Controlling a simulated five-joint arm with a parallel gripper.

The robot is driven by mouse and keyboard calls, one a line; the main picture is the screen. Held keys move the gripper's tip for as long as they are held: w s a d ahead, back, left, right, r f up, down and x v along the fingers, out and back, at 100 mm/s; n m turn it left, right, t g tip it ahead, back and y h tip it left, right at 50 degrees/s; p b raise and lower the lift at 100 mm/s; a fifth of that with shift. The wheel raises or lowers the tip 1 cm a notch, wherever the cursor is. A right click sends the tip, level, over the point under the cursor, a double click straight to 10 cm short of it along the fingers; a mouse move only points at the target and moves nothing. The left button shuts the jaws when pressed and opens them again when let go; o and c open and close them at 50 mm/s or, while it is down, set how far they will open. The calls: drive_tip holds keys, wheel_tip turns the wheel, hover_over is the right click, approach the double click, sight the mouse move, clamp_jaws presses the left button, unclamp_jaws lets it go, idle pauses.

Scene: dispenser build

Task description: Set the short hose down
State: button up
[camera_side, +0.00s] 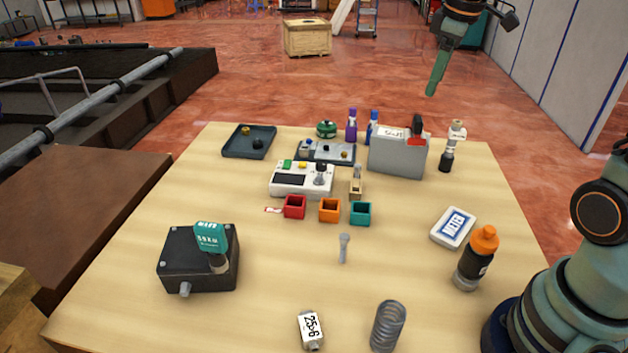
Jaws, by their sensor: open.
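My gripper (438,74) is at the top right, high above and behind the table's far edge. It is open, and nothing shows in it. I cannot pick out the short hose for certain. A grey coiled piece (388,326) stands at the table's front edge, and it looks like a spring. A small metal piece (344,248) lies near the middle of the table. Both are far from my gripper.
On the wooden table (130,300) are a black box with a teal tag (180,262), red, orange and teal bins (329,211), a white device (300,180), a grey case (396,155), a dark tray (248,142) and an orange-capped bottle (472,262). The left middle is bare.

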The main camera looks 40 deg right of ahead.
drive_tip(key=s+a+f+m+t, duration=0.1)
drive_tip(key=s+a+m, duration=0.1)
drive_tip(key=s+a, duration=0.3)
drive_tip(key=s+a+f+m+t, duration=0.2)
drive_tip(key=s+a, duration=0.3)
drive_tip(key=a, duration=0.4)
drive_tip(key=shift+s+f+m+y, duration=0.25)
drive_tip(key=shift+s+m+y, duration=0.15)
